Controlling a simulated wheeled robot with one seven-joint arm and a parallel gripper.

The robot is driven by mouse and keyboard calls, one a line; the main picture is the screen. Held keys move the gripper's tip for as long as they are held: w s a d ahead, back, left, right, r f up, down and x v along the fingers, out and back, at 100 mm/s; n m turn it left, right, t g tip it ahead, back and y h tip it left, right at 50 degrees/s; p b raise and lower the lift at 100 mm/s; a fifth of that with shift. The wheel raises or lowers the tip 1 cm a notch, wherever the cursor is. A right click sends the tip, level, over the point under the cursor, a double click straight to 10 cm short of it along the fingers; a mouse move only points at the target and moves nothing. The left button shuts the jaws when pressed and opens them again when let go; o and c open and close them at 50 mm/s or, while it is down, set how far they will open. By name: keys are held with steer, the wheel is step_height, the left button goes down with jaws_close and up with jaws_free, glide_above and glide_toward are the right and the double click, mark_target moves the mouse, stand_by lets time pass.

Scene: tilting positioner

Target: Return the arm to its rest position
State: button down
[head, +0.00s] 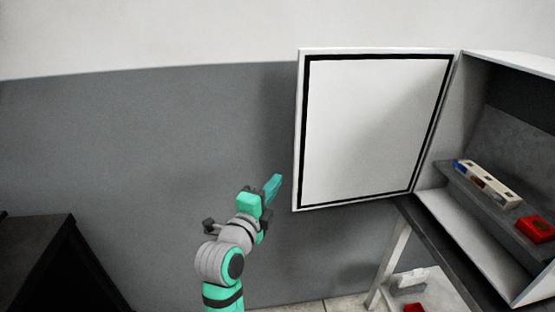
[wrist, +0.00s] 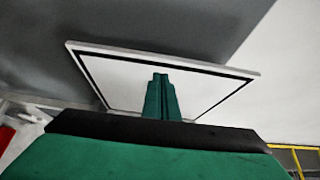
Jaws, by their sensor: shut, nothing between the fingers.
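My gripper (head: 274,189) is at the end of my raised teal and grey arm, left of the open cabinet door in the head view. In the wrist view my gripper (wrist: 161,98) shows its two green fingers pressed together with nothing between them. The white door (head: 375,125) with a black seal line stands swung wide open. It also shows behind the fingers in the wrist view (wrist: 205,90). I cannot tell the exact gap between fingers and door; in the head view they look apart.
The open cabinet (head: 470,215) at right has a grey shelf holding a pale block-like part (head: 487,183) and a red part (head: 536,229). Below is a stand with a white lower shelf (head: 435,290). A dark box-like unit (head: 40,265) is at lower left. The wall area left of my arm looks clear.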

steer(key=s+a+f+n+y, duration=0.1)
steer(key=s+f+n+y, duration=0.1)
steer(key=s+f+n, duration=0.5)
steer(key=s+f+n+y, duration=0.2)
steer(key=s+f+n, duration=0.15)
steer(key=f, duration=0.65)
steer(key=s+a+f+n+y, duration=0.1)
steer(key=s+f+n+y, duration=0.1)
steer(key=s+f+n, duration=0.55)
steer(key=s+f+n+y, duration=0.1)
steer(key=s+f, duration=0.3)
steer(key=s, duration=0.3)
steer(key=s+f+n+y, duration=0.1)
steer(key=s+f, duration=0.2)
steer(key=s, duration=0.4)
steer(key=s+a+r+n, duration=0.1)
steer(key=s+r+n, duration=0.1)
steer(key=s, duration=1.3)
steer(key=shift+s+a+n+g, duration=0.25)
steer(key=shift+s+n+g, duration=0.05)
steer(key=shift+n, duration=0.3)
